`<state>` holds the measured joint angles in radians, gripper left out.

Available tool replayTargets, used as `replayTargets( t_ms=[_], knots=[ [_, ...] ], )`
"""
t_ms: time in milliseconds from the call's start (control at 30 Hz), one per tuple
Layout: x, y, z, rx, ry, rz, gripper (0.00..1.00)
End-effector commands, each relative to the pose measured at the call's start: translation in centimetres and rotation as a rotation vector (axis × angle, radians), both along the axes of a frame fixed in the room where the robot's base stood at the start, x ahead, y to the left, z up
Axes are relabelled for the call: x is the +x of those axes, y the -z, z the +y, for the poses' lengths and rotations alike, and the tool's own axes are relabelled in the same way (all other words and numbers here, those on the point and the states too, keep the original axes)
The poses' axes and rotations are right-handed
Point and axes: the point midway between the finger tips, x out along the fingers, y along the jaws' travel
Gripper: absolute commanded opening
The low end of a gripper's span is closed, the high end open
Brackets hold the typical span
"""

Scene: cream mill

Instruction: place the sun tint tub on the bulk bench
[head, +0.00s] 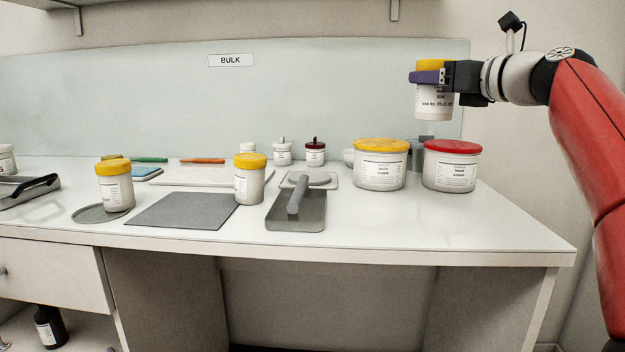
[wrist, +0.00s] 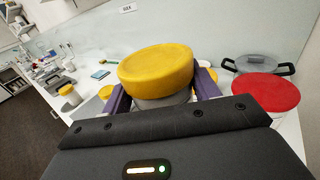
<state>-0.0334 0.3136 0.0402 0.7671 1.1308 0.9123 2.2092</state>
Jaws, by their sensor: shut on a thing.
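My gripper (head: 428,77) is shut on a white tub with a yellow lid (head: 434,103), held upright in the air above the right part of the bench. Its label faces the head camera, but I can read only a "use by" line. In the wrist view its yellow lid (wrist: 157,68) sits between the purple fingers. The bulk bench (head: 420,229) is white, with a "BULK" sign (head: 231,60) on its back panel. The held tub is apart from the bench top, above and behind the yellow-lidded and red-lidded wide tubs.
A wide yellow-lidded tub (head: 380,168) and a red-lidded tub (head: 450,170) stand at the right. Two smaller yellow-lidded tubs (head: 115,190) (head: 249,184), a grey mat (head: 183,211) and a grey tray with a handle (head: 296,209) lie leftward. The front right bench top is clear.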

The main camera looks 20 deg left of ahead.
Motion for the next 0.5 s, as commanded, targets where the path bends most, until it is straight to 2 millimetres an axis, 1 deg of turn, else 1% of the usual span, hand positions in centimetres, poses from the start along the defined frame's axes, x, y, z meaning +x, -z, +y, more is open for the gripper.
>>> replayTargets(
  t_ms=[67,167,267,333,400,500],
  knots=[
    [-0.1,-0.1,0.0,0.001,0.001,-0.002,0.27],
    [-0.1,0.4,0.0,0.002,-0.001,-0.001,0.27],
    [-0.1,1.8,0.0,0.001,-0.002,0.003,0.27],
    [-0.2,3.0,0.0,0.002,0.0,0.004,0.27],
    [-0.1,5.7,0.0,0.001,0.0,0.003,0.27],
    [-0.1,8.6,0.0,0.001,0.0,0.003,0.27]
  ],
)
